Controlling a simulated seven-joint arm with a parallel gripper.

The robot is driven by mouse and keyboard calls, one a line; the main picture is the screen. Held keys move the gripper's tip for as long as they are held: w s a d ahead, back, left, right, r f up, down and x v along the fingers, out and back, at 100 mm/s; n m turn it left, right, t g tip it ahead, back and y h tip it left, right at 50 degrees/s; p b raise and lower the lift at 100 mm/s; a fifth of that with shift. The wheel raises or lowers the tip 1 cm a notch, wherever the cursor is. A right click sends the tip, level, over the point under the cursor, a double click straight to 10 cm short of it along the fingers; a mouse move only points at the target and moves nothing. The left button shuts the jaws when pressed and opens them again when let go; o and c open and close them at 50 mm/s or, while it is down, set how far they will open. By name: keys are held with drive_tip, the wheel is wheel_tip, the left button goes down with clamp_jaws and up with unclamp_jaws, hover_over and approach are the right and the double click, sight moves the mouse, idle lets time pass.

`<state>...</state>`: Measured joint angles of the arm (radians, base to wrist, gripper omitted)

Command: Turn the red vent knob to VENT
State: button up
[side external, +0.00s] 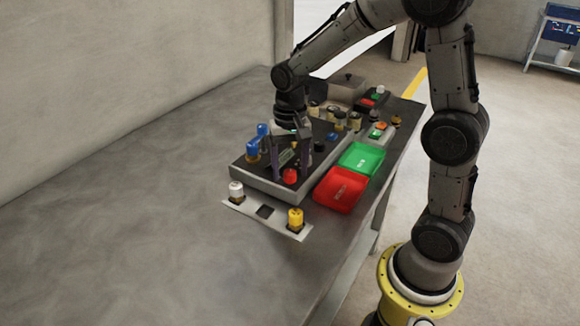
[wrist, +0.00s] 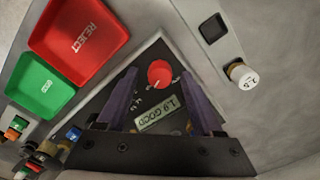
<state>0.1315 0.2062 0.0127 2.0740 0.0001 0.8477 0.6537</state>
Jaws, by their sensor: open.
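The red vent knob (side external: 290,175) stands on the dark top of the console box (side external: 240,178), near its front edge. In the wrist view the round red knob (wrist: 160,72) has a small pale mark at its lower right edge. My gripper (side external: 291,168) is open and points down over the console. In the wrist view its two purple fingers (wrist: 159,77) show to either side of the knob, with a visible gap on both sides. I cannot tell whether the fingertips reach down around it. The lettering around the knob is too small to read.
Blue-topped parts (side external: 252,149) stand at the console's left. A red REJECT tray (side external: 341,190) and green tray (side external: 362,158) lie to the right. A plate with white (side external: 236,190) and yellow (side external: 296,217) parts lies in front.

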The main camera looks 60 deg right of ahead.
clamp_jaws()
idle(0.3)
drive_tip(key=shift+n, duration=0.3)
drive_tip(key=n, duration=0.8)
drive_tip(key=shift+n, duration=0.4)
drive_tip(key=n, duration=0.4)
drive_tip(key=shift+n, duration=2.2)
